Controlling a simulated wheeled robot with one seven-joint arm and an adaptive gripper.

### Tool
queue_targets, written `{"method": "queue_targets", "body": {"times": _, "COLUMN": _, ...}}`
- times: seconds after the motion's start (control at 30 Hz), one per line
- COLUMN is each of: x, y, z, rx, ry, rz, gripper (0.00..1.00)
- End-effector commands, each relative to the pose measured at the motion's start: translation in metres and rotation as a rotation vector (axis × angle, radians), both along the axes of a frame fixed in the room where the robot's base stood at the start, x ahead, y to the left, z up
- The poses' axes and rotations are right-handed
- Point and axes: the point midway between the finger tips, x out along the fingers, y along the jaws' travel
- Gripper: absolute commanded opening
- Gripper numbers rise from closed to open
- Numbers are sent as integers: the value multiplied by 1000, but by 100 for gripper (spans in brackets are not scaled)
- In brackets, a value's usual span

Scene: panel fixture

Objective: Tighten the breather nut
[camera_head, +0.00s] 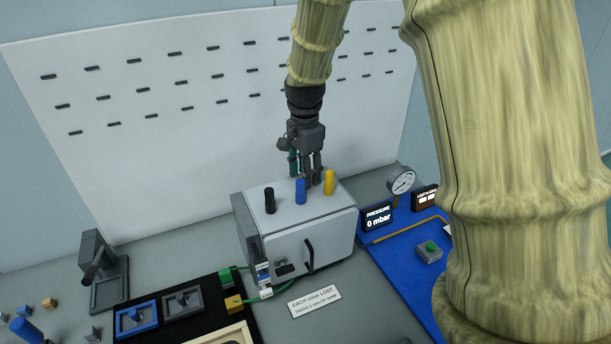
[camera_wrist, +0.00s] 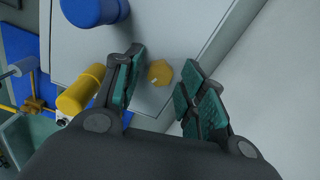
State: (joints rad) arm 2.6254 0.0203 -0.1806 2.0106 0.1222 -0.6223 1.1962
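A small yellow nut (camera_wrist: 160,73) sits on the top face of the light grey box (camera_head: 309,222); I take it to be the breather nut. In the wrist view it lies between my gripper's fingers (camera_wrist: 161,88), with a gap on each side. My gripper (camera_head: 312,182) is open and points down over the back part of the box top. In the head view the nut is hidden behind the fingers and the posts. A black post (camera_head: 270,200), a blue post (camera_head: 300,191) and a yellow post (camera_head: 329,181) stand upright along the box top.
A pressure gauge (camera_head: 401,182) and a display reading 0 mbar (camera_head: 378,218) stand on a blue board (camera_head: 398,262) at right. A sign (camera_head: 315,301) lies before the box. A black mat (camera_head: 205,337) with trays is at front left. A white pegboard (camera_head: 170,130) stands behind.

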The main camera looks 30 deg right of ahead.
Motion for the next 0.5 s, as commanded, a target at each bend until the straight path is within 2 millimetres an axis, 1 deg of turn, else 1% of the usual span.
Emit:
{"method": "queue_targets", "body": {"times": 0.03, "x": 0, "y": 0, "z": 0, "rx": 0, "ry": 0, "rz": 0, "gripper": 26}}
{"method": "queue_targets", "body": {"times": 0.17, "x": 0, "y": 0, "z": 0, "rx": 0, "ry": 0, "rz": 0, "gripper": 3}}
{"method": "queue_targets", "body": {"times": 0.2, "x": 0, "y": 0, "z": 0, "rx": 0, "ry": 0, "rz": 0, "gripper": 0}}
{"method": "queue_targets", "body": {"times": 0.5, "x": 0, "y": 0, "z": 0, "rx": 0, "ry": 0, "rz": -1, "gripper": 0}}
